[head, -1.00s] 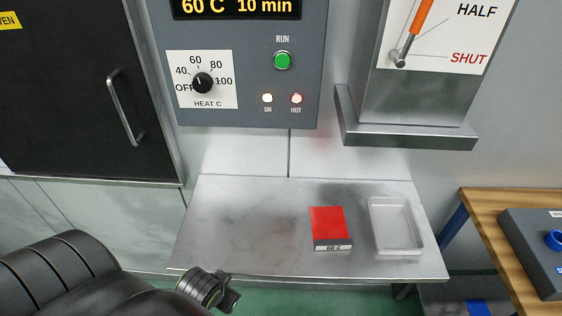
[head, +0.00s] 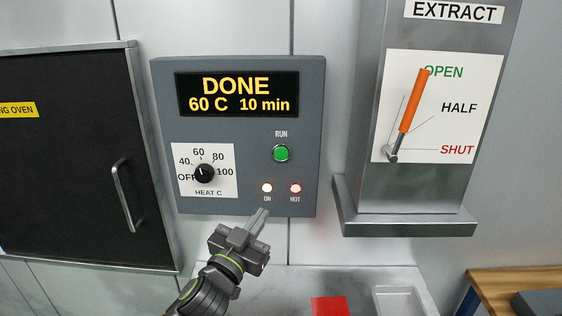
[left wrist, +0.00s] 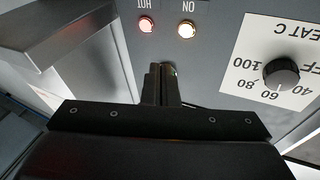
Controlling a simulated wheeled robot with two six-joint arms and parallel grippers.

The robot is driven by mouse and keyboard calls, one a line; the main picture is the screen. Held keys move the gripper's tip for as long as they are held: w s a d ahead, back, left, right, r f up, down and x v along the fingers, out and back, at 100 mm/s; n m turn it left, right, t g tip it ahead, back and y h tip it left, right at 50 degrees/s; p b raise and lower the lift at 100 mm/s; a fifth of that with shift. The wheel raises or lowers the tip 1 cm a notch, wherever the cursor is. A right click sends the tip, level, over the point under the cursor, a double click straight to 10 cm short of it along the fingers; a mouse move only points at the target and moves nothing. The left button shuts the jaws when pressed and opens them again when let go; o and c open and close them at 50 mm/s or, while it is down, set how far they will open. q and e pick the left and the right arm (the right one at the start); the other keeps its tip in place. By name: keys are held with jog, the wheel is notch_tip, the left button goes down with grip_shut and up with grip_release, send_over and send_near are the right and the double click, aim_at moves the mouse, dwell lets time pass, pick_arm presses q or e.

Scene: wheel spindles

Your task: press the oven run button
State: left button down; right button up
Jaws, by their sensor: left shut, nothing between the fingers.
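The green RUN button (head: 281,153) sits on the grey oven control panel (head: 250,190), right of the heat dial (head: 204,173). The panel display (head: 237,94) reads DONE, 60 C, 10 min. Below the button, the ON lamp (head: 267,188) and HOT lamp (head: 295,188) are lit. My left gripper (head: 262,217) is shut and empty, just below the panel's lower edge and below the button. In the left wrist view its shut fingers (left wrist: 161,72) point toward the panel, near the ON lamp (left wrist: 187,29); whether they touch it I cannot tell. The button is not seen there.
The oven door (head: 80,160) with its handle is at the left. The EXTRACT box (head: 420,215) with an orange lever juts out at the right. A red block (head: 329,306) and a clear tray (head: 398,302) are on the steel shelf below.

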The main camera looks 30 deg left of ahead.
pick_arm(q)
jog(key=d+r+m+t+h, duration=0.3)
jog(key=r+m+h, duration=0.1)
jog(key=r, duration=0.5)
jog(key=shift+w+d+t+h, duration=0.2)
jog(key=shift+d+t+h, duration=0.15)
jog(key=shift+h, duration=0.25)
jog(key=b, duration=0.3)
send_near(281, 153)
jog(key=w+d+r, duration=0.3)
jog(key=shift+w+a+r, duration=0.15)
jog(key=shift+w, duration=0.25)
jog(key=shift+w+a+r, duration=0.15)
jog(key=shift+w+r, duration=0.05)
jog(key=shift+w, duration=0.25)
dwell(0.3)
jog(key=shift+w, duration=0.1)
